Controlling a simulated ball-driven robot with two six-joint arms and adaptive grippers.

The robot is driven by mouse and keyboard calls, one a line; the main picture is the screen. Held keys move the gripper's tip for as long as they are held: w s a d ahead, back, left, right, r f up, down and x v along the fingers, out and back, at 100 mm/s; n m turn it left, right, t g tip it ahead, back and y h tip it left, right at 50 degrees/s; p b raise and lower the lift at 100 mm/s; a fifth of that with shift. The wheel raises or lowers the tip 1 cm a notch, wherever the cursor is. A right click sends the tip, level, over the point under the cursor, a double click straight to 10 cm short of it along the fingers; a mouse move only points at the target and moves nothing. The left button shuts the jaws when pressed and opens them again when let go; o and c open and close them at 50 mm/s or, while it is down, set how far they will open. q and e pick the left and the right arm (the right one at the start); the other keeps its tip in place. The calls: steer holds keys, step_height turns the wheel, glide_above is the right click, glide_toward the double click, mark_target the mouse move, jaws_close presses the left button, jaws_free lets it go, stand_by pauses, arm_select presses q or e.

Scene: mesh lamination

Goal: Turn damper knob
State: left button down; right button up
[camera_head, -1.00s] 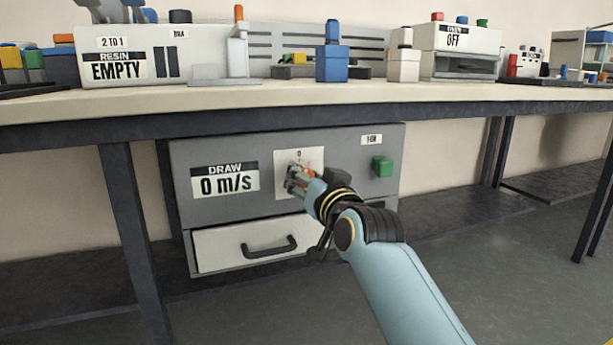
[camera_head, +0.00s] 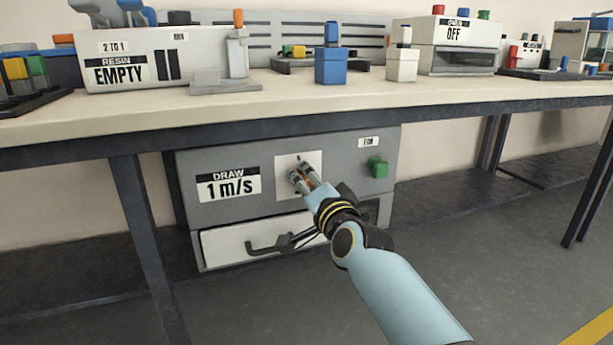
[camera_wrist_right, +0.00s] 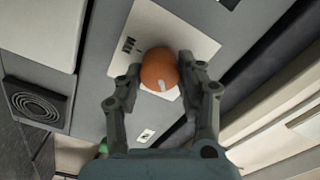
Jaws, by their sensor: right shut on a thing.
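The damper knob is orange with a pale pointer mark; it shows best in the right wrist view (camera_wrist_right: 159,70), in front of a white plate (camera_wrist_right: 195,43). My right gripper (camera_head: 299,173) reaches the knob from the front, and its fingers are shut on the knob's two sides. In the head view the gripper hides most of the knob. The plate is on the front of a grey cabinet (camera_head: 225,160) under the bench. A display (camera_head: 232,187) on the cabinet reads "DRAW 1 m/s". My left gripper is not in view.
A green button (camera_head: 378,167) is to the right of the knob plate. A drawer (camera_head: 222,243) with a dark handle is below it. The bench top (camera_head: 270,98) overhangs the cabinet, with a dark bench leg (camera_head: 143,220) to the left.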

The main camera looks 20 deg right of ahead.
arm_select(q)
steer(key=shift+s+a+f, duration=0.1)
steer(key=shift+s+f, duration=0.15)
arm_select(e)
steer(key=shift+m, duration=1.2)
steer(key=o, duration=1.2)
steer(key=shift+d+f, duration=0.1)
steer(key=shift+c, duration=0.2)
steer(key=s, duration=1.2)
steer(key=shift+d, duration=0.15)
